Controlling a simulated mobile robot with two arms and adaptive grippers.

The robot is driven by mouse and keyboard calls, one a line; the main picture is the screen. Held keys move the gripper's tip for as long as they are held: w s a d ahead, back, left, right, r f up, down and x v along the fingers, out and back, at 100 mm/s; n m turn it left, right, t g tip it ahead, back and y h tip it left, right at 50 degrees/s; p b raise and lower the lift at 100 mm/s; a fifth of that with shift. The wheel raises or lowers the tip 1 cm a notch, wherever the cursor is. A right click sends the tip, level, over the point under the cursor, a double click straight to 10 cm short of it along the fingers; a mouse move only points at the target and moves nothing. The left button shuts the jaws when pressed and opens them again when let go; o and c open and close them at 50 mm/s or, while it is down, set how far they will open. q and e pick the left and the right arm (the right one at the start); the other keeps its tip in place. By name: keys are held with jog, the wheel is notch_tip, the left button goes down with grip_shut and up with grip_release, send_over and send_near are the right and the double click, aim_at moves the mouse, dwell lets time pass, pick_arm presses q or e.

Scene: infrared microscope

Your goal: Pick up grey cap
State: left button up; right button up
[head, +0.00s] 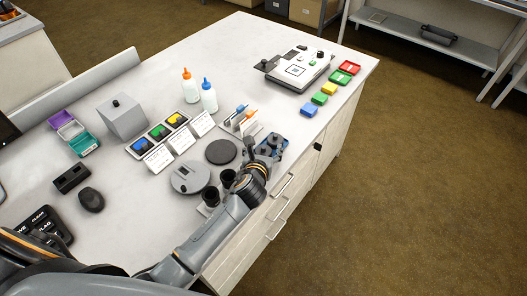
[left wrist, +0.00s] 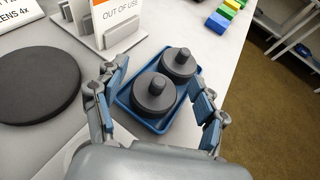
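Two dark grey caps with round knobs sit in a small blue tray (left wrist: 129,104). The nearer grey cap (left wrist: 154,97) is at the middle of the left wrist view, and the farther grey cap (left wrist: 179,64) is just beyond it to the right. My left gripper (left wrist: 158,80) is open, with one finger on each side of the tray and the caps between them. No contact with a cap shows. In the head view my left gripper (head: 266,150) is over the blue tray near the table's front edge and partly hides the caps. My right gripper is not in view.
A card holder with an "out of use" card (left wrist: 112,22) stands just beyond the tray. A flat dark disc (left wrist: 38,85) lies to its left. Black eyepiece-like cylinders (head: 212,194) stand beside my arm. Coloured boxes (head: 320,98) and a white device (head: 297,70) are farther back.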

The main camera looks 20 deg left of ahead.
aim_at(264, 147)
pick_arm(q)
jog(key=c, duration=0.6)
jog(key=shift+r, duration=0.5)
notch_tip(264, 147, up, 3)
jog(key=shift+f+p, duration=0.2)
jog(key=shift+p, duration=0.1)
jog(key=r+v, duration=0.1)
jog(key=v, duration=0.4)
jog(key=w+r+v, duration=0.1)
jog(key=v, duration=0.5)
jog(key=d+r+p+v, duration=0.1)
jog(key=v, duration=0.4)
jog(key=shift+r, duration=0.15)
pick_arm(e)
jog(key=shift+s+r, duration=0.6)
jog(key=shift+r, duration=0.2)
pick_arm(q)
jog(key=shift+r, duration=0.1)
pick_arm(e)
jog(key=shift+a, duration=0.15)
